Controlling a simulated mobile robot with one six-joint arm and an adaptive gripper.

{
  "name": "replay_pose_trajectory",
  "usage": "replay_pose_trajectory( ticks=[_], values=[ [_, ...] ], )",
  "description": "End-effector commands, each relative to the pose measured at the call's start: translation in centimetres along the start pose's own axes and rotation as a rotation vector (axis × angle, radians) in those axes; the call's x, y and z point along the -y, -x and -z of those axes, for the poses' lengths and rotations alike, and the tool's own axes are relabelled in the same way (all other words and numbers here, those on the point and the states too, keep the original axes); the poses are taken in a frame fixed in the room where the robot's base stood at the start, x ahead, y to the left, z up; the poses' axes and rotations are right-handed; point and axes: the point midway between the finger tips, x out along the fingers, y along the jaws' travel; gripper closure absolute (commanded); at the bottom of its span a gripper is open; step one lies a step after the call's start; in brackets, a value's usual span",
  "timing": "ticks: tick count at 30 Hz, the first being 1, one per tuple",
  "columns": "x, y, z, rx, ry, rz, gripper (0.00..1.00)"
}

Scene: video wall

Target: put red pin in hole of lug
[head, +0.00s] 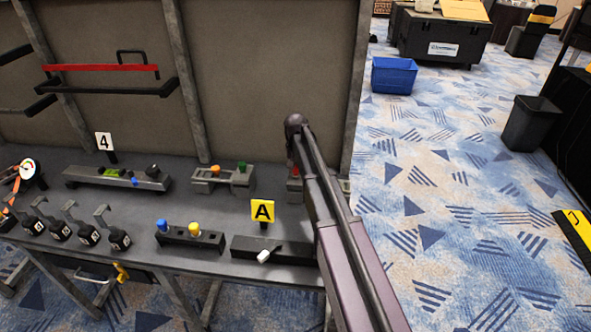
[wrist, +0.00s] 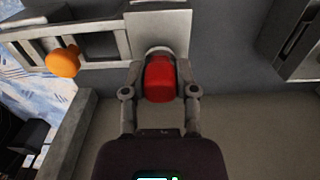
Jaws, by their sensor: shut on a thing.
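The red pin (wrist: 160,82) is between the two fingers of my gripper (wrist: 160,72) in the wrist view. A pale ring shows at its far end, against a light grey block (wrist: 158,24), which seems to be the lug. I cannot tell whether the pin's tip is inside the hole; the hole is hidden behind the pin. In the head view, my arm covers most of this spot, and only a bit of red (head: 295,170) and a grey block edge (head: 292,190) show beside it.
A grey fixture with an orange knob (head: 215,169) and a green knob (head: 242,166) stands to the left. The yellow A sign (head: 262,211) and a black block with a white peg (head: 264,255) are in front.

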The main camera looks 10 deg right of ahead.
Motion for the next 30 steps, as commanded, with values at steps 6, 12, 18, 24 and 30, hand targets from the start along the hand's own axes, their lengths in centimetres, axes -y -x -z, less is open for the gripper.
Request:
replay_pose_trajectory(
  ticks=[6,12,18,24,30],
  values=[
    [-0.02,-0.45,0.00,0.000,0.000,0.000,1.00],
    [-0.03,-0.45,0.01,0.000,0.000,0.000,1.00],
    [-0.03,-0.44,0.01,0.000,0.000,0.000,0.41],
    [-0.03,-0.44,0.01,0.000,0.000,0.000,0.22],
    [-0.03,-0.45,0.01,0.000,0.000,0.000,0.13]
  ],
)
